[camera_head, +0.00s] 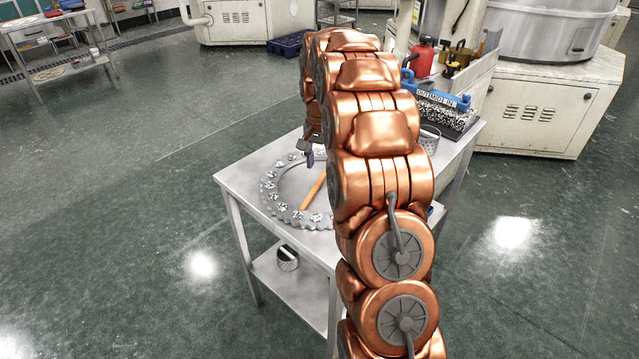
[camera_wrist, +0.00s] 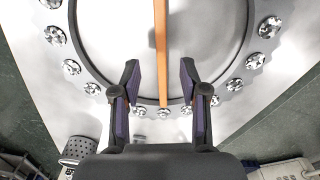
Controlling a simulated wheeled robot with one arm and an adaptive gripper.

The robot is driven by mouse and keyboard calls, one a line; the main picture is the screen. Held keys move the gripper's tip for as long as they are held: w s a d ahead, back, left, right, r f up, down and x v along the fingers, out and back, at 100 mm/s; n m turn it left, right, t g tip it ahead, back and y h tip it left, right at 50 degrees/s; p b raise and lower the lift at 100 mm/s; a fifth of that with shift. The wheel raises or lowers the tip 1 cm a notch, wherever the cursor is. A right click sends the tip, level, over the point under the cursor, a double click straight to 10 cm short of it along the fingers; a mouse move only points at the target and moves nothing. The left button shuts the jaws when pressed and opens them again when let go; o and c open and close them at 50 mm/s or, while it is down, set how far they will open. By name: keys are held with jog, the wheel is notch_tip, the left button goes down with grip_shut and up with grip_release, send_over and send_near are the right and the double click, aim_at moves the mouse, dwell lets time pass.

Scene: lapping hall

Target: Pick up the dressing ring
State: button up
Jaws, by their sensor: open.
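The dressing ring, a grey toothed ring (camera_head: 272,203) set with speckled silver discs, lies flat on a metal table. My arm hides its right part in the head view. In the wrist view its near rim (camera_wrist: 246,73) curves below my gripper. An orange bar (camera_head: 313,192) lies across the ring's opening, one end on or over the near rim; it also shows in the wrist view (camera_wrist: 160,45). My gripper (camera_wrist: 159,68) is open and empty, its fingers on either side of the bar in the picture. In the head view the gripper (camera_head: 309,150) is partly hidden, over the ring's far side.
A large machine (camera_head: 535,105) stands behind. The floor at left is open.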

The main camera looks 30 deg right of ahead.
aim_at(319, 181)
jog(key=shift+a+f+p, duration=0.15)
jog(key=shift+f+p, duration=0.55)
jog(key=shift+f, duration=2.15)
jog(key=shift+c, duration=0.4)
grip_shut()
